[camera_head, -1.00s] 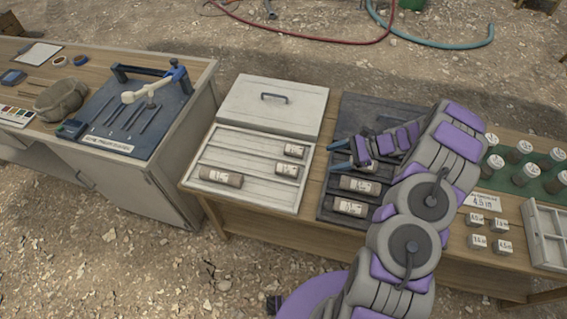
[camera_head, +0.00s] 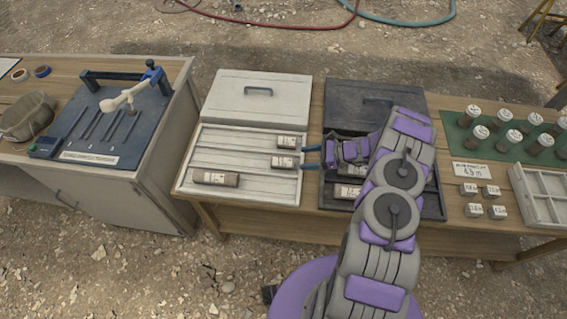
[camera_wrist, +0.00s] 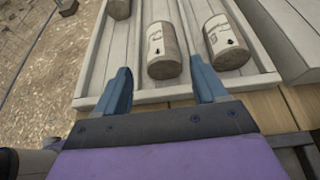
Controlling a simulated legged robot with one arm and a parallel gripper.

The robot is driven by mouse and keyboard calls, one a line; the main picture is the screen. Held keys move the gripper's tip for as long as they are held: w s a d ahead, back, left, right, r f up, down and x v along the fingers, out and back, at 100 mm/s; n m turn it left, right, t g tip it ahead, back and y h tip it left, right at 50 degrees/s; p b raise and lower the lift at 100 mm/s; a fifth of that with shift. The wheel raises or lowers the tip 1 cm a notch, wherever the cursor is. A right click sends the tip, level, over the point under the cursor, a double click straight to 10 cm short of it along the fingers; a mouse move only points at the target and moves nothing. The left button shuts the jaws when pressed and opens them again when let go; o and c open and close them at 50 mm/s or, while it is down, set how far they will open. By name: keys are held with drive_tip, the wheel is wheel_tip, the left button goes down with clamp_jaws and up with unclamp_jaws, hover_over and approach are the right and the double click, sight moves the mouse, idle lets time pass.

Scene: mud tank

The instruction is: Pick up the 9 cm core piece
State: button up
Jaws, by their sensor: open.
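Three brown core pieces with white labels lie in the grooves of the pale tray (camera_head: 240,190). A short one (camera_head: 292,140) is at the far right, another short one (camera_head: 285,162) at the middle right, and a longer one (camera_head: 216,178) at the near left. The labels are too small to read, so I cannot tell which is 9 cm. My gripper (camera_head: 309,157) is open and empty at the tray's right edge, pointing left. In the wrist view, the middle short core (camera_wrist: 162,58) lies ahead between the blue fingers; the far short core (camera_wrist: 226,42) is just right of them.
A dark tray (camera_head: 408,208) with more cores lies under my arm, partly hidden. Lids lie behind both trays. Several jars (camera_head: 479,133), small labelled blocks (camera_head: 468,188) and a compartment box (camera_head: 535,195) are at right. A blue-clamped board (camera_head: 90,155) is on the left bench.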

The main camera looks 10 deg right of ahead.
sight(287, 161)
drive_tip(key=x, duration=0.3)
drive_tip(key=shift+a, duration=0.45)
drive_tip(key=shift+a+f, duration=0.1)
drive_tip(key=shift+w+d+f+b, duration=0.15)
drive_tip(key=shift+d+f+b, duration=0.15)
drive_tip(key=shift+d, duration=0.25)
drive_tip(key=shift+w+a+f+b, duration=0.45)
drive_tip(key=shift+a+f, duration=0.15)
drive_tip(key=shift+f, duration=0.1)
drive_tip(key=a, duration=0.4)
drive_tip(key=shift+w+a+f, duration=0.15)
drive_tip(key=shift+w+a, duration=0.05)
drive_tip(key=shift+w, duration=0.05)
drive_tip(key=shift+d, duration=0.7)
drive_tip(key=shift+c, duration=1.2)
drive_tip(key=shift+d, duration=0.45)
drive_tip(key=c, duration=0.3)
drive_tip(key=shift+a, duration=0.8)
drive_tip(key=c, duration=0.6)
